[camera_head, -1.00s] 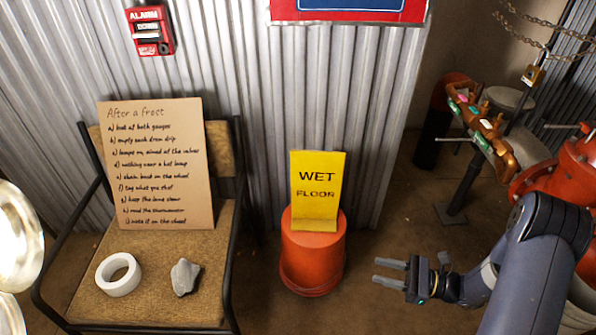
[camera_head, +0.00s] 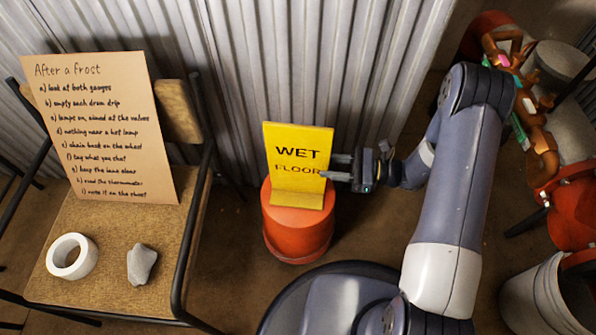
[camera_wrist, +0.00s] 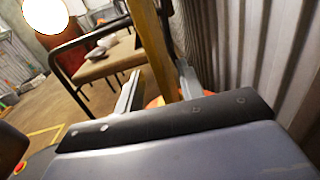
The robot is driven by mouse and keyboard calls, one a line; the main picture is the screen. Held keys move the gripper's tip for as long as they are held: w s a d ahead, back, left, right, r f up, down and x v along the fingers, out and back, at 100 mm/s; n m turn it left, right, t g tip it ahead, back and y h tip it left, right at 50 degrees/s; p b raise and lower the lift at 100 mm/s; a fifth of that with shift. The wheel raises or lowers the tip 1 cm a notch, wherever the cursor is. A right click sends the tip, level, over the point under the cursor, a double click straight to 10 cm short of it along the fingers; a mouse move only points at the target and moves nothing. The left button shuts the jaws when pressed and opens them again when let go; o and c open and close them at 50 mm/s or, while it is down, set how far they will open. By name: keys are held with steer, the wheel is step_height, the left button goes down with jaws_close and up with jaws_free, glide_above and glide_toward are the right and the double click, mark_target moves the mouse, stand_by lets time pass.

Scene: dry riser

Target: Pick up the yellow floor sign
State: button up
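The yellow floor sign (camera_head: 298,137) reads "WET FLOOR" and stands upright on an upturned orange-red bucket (camera_head: 297,235). My gripper (camera_head: 336,167) is at the sign's right edge, level with its lower half. In the wrist view the sign (camera_wrist: 152,40) shows edge-on as a yellow strip between the two fingers of my gripper (camera_wrist: 158,88). The fingers are apart, with a gap visible on each side of the strip. Whether either finger touches the sign lower down is hidden by the gripper body.
Left of the bucket is a chair (camera_head: 115,235) with a cardboard notice (camera_head: 105,130), a white tape roll (camera_head: 72,257) and a grey stone (camera_head: 141,264). A corrugated wall (camera_head: 235,60) rises close behind the sign. Red pipework (camera_head: 575,210) and a pale bucket (camera_head: 535,300) are at the right.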

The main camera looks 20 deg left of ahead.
mark_target(298, 165)
steer(key=a, duration=0.2)
steer(key=a+b, duration=0.1)
steer(key=a, duration=0.2)
steer(key=shift+s+a+f+b, duration=0.15)
steer(key=shift+s+a+b, duration=0.15)
steer(key=shift+s+b, duration=0.1)
steer(key=shift+c, duration=0.6)
jaws_close()
